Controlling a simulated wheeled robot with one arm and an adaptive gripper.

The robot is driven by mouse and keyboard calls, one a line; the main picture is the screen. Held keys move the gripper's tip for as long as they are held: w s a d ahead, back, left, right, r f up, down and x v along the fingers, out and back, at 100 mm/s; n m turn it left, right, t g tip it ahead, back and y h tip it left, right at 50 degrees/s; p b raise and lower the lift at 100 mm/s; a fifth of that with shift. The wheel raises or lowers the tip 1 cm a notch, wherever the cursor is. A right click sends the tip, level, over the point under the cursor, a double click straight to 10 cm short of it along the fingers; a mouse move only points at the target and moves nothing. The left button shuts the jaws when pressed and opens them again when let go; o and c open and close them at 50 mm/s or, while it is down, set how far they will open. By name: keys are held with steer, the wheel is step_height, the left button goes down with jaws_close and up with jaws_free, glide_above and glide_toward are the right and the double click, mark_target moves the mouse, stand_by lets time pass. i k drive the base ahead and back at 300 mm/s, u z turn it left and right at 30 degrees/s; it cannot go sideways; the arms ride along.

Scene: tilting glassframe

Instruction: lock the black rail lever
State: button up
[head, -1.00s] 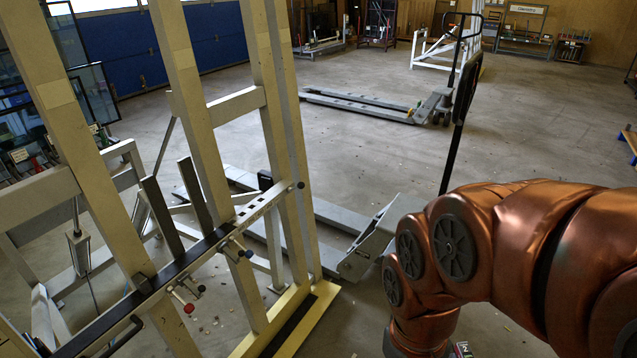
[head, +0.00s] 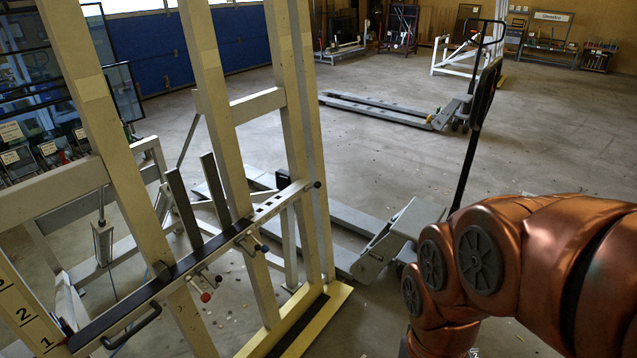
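The pale tilting frame (head: 208,120) stands on the left with a long rail (head: 180,270) across its lower part. Small levers hang on the rail's front side. One has a black knob (head: 263,248), another a dark knob (head: 218,279), and one a red knob (head: 205,297). A black bar handle (head: 133,329) sits lower left on the rail. I cannot tell from here which lever is locked. My copper arm fills the lower right, apart from the rail. My gripper is out of view.
A pallet truck (head: 395,235) with a tall black handle stands behind the frame, near my arm. A second pallet truck (head: 385,110) is farther back. The frame's yellowish foot (head: 325,315) lies on the floor. Open concrete floor (head: 560,140) stretches at the right.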

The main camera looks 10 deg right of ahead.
mark_target(317, 184)
steer(key=k, duration=0.55)
steer(key=u, duration=0.5)
steer(key=i, duration=0.75)
steer(key=u, duration=0.55)
steer(key=i, duration=0.55)
steer(key=z, duration=0.1)
